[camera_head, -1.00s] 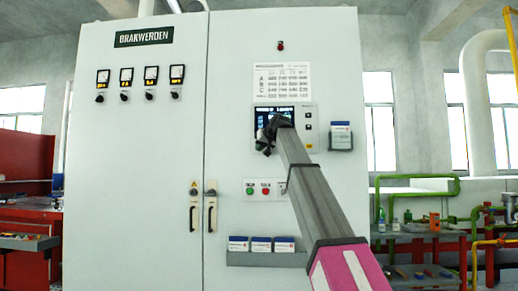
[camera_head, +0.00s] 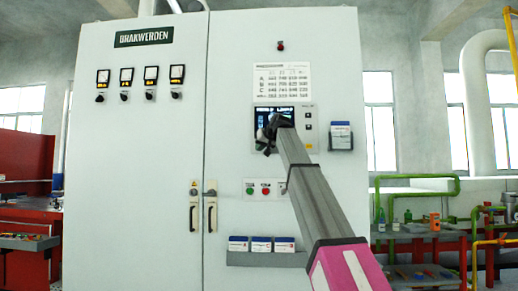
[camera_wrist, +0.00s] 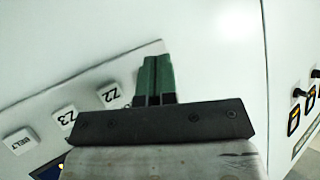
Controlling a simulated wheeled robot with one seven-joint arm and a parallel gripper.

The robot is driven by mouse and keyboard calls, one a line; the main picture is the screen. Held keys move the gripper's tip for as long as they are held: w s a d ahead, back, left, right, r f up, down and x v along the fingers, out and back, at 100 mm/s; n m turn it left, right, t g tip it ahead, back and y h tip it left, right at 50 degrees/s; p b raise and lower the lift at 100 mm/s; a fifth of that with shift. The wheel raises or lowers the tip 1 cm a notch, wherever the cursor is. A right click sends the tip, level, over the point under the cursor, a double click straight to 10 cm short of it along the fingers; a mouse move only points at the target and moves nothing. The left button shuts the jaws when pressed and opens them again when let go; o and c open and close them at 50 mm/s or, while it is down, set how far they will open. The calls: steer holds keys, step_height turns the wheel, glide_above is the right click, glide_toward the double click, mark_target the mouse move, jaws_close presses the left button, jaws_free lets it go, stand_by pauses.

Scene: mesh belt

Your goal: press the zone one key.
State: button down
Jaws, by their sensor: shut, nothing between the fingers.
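The control panel (camera_head: 308,143) with a dark screen (camera_head: 288,111) is on the cabinet door in the head view. My gripper (camera_head: 263,138) is in front of the panel's left part, at the screen's lower left. In the wrist view, a row of white keys shows the BELT key (camera_wrist: 19,141), the Z3 key (camera_wrist: 66,116) and the Z2 key (camera_wrist: 109,93). The green fingers of my gripper (camera_wrist: 157,58) are shut and empty, over the row's line just right of Z2. No zone one key is visible; the fingers hide that spot. I cannot tell whether they touch the panel.
Below the panel are a green button (camera_head: 250,191) and a red button (camera_head: 266,190). A card holder (camera_head: 341,143) sticks out right of the panel, and a shelf (camera_head: 266,259) with boxes sits lower down. Door handles (camera_head: 194,214) are to the left.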

steer(key=shift+w, duration=0.1)
stand_by(0.3)
steer(key=shift+w, duration=0.3)
steer(key=shift+w, duration=0.4)
stand_by(0.6)
steer(key=shift+s, duration=0.1)
stand_by(0.4)
steer(key=shift+s, duration=0.7)
steer(key=s, duration=0.5)
